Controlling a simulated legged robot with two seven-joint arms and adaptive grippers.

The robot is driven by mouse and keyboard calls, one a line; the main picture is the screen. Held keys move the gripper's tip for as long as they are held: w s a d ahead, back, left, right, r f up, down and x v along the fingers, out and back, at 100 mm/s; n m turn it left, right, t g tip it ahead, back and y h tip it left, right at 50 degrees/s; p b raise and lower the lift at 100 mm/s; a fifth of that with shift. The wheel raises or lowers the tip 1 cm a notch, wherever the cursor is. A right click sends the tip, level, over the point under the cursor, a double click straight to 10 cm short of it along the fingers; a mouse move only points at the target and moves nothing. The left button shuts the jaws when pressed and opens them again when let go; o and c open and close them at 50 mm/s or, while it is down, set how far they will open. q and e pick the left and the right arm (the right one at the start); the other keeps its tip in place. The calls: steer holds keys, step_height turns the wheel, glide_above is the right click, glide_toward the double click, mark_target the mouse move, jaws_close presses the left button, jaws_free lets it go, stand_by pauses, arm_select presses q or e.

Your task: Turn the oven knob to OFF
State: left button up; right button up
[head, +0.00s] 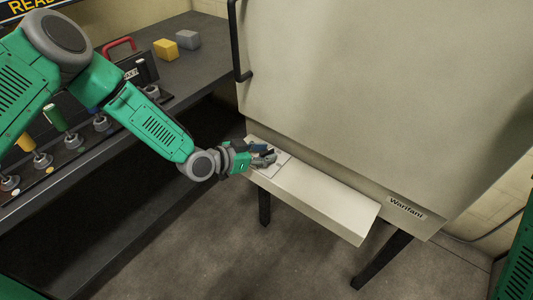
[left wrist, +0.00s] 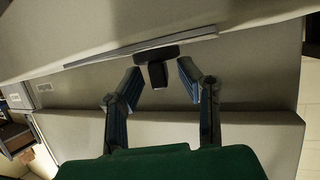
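The oven (head: 360,90) is a large beige cabinet on dark legs, with a sloped panel (head: 320,205) jutting out along its lower front. My left gripper (head: 268,155) is at the left end of this panel and covers most of what is there; I cannot make out the knob in the head view. In the left wrist view a dark knob (left wrist: 158,75) sticks out from the oven front. My left gripper (left wrist: 160,82) has its two fingers apart on either side of it, with gaps visible. Any OFF mark is not readable. My right gripper is not in view.
A dark vertical handle (head: 236,45) is on the oven's left edge. The floor (head: 225,240) before the oven is clear.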

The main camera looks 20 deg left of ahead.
arm_select(q)
steer(key=shift+w+a+f, duration=0.1)
steer(key=shift+a+f, duration=0.05)
jaws_close()
